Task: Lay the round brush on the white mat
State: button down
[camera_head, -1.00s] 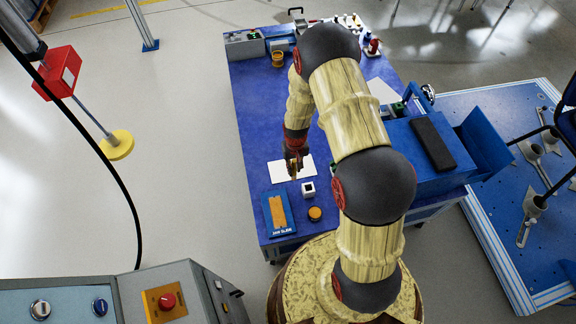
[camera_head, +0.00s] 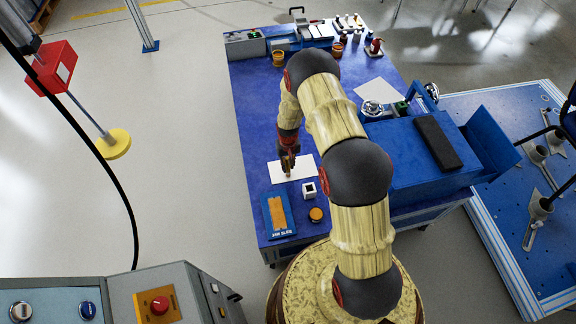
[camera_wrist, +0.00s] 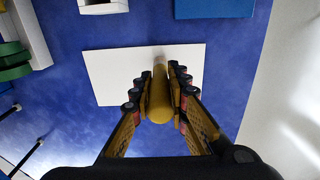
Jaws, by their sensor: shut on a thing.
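The white mat (camera_head: 280,169) lies flat on the blue table, and it also shows in the wrist view (camera_wrist: 112,76). My gripper (camera_head: 288,168) is over the mat, pointing down. In the wrist view my gripper (camera_wrist: 160,98) is shut on a yellow cylindrical thing, the round brush (camera_wrist: 160,104), which sits between the two fingers with the mat behind it. Its far end is hard to make out. Whether the brush touches the mat, I cannot tell.
A small white box (camera_head: 309,189), an orange round tin (camera_head: 316,214) and a blue tray with an orange pad (camera_head: 278,214) stand near the mat. A large blue box (camera_head: 400,160) is to the right. Bare blue table (camera_head: 258,110) lies beyond the mat.

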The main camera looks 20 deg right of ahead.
jog(key=shift+r, duration=0.1)
jog(key=c, duration=1.7)
grip_release()
